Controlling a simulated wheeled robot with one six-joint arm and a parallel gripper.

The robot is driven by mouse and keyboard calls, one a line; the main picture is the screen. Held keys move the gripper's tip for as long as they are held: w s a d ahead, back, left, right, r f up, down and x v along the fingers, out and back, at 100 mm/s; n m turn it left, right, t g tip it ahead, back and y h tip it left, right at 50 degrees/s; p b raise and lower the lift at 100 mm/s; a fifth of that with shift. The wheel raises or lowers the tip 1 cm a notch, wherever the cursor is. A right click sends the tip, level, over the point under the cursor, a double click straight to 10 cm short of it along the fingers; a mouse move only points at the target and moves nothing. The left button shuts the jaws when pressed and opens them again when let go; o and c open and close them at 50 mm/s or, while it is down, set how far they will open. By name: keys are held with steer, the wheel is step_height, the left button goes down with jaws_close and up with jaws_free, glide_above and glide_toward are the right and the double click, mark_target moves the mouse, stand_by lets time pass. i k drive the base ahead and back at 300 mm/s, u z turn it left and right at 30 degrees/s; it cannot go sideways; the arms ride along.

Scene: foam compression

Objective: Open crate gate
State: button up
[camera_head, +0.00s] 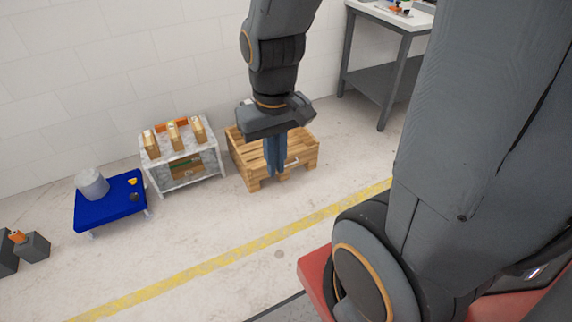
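The wooden crate (308,152) stands on the floor against the wall, near the middle of the view. Its slatted front side faces me, with a small light handle-like bar (291,162) on it. My gripper (275,172) points down in front of the crate and overlaps it in the picture, hiding part of its front and inside. Its blue fingers look close together, but I cannot tell whether they hold anything or touch the crate.
A white-grey rack (206,165) with small boxes on top stands left of the crate. A blue table (105,208) with a grey cylinder (92,184) is farther left. A workbench (384,75) stands at the back right. The floor around the yellow line (235,260) is clear.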

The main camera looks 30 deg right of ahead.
mark_target(259, 173)
steer(key=z, duration=0.75)
steer(key=i, duration=1.3)
steer(key=u, duration=0.7)
